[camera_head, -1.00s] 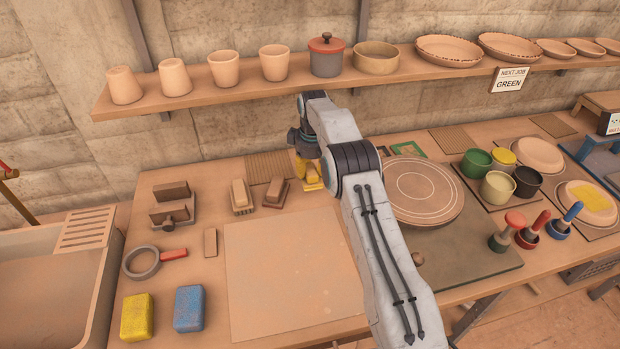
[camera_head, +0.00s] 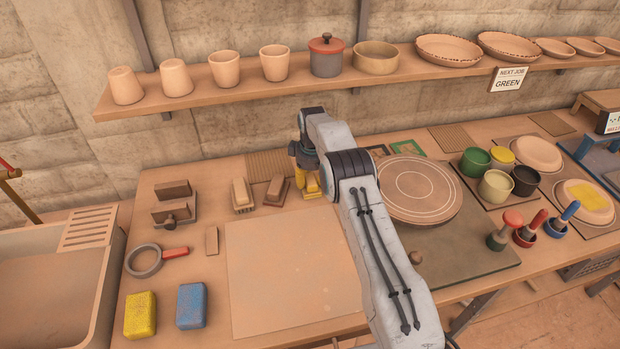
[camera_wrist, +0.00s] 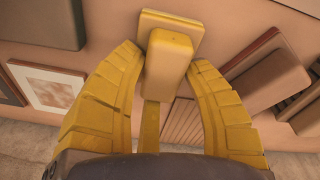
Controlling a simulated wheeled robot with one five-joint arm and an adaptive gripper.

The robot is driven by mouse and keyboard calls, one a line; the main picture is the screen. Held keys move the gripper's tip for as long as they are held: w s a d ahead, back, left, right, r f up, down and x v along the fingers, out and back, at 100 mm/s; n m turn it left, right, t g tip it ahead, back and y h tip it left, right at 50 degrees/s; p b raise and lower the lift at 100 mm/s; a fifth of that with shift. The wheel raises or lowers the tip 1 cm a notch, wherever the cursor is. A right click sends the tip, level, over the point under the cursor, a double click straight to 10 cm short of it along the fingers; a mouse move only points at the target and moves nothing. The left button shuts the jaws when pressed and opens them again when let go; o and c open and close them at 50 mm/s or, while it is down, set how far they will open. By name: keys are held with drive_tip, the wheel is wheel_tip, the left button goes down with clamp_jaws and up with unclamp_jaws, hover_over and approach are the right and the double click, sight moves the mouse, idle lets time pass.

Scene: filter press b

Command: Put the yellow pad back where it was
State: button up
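The yellow pad, a block with a raised narrower grip, shows in the wrist view (camera_wrist: 172,50) between the two yellow fingers of my gripper (camera_wrist: 168,68). The fingertips lie close along both sides of its grip; whether they press on it I cannot tell. In the head view my gripper (camera_head: 308,182) is low at the back of the table, over the yellow pad. There the pad is mostly hidden by the fingers, which have the same colour. A cream-topped block (camera_head: 241,195) and a brown block (camera_head: 275,192) stand to the left of it.
A slatted mat (camera_head: 268,163) lies behind the blocks. The large board (camera_head: 290,270) in front is bare. A round wheel disc (camera_head: 418,188) is right of my arm. Yellow (camera_head: 141,315) and blue (camera_head: 191,305) sponges lie front left. A shelf (camera_head: 230,94) with pots overhangs the back.

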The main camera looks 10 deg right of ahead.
drive_tip(key=o, duration=0.3)
wheel_tip(320, 180, up, 12)
drive_tip(key=s+b, duration=0.1)
drive_tip(key=s, duration=0.1)
wheel_tip(320, 180, up, 10)
drive_tip(key=m, duration=0.1)
hover_over(311, 180)
drive_tip(key=s, duration=0.5)
drive_tip(key=s+r+m+t, duration=0.1)
drive_tip(key=s+r+t, duration=0.1)
drive_tip(key=s+r, duration=0.7)
drive_tip(key=shift+s+f+m+t, duration=0.15)
drive_tip(key=shift+s+f+m, duration=0.6)
drive_tip(key=shift+s, duration=4.1)
drive_tip(key=shift+s+f+m+t, duration=0.3)
drive_tip(key=shift+s+f, duration=0.9)
drive_tip(key=shift+s, duration=3.65)
drive_tip(key=shift+s+f+m+t, duration=0.1)
drive_tip(key=shift+s+f+m, duration=0.7)
drive_tip(key=shift+s, duration=4.05)
drive_tip(key=shift+f, duration=0.15)
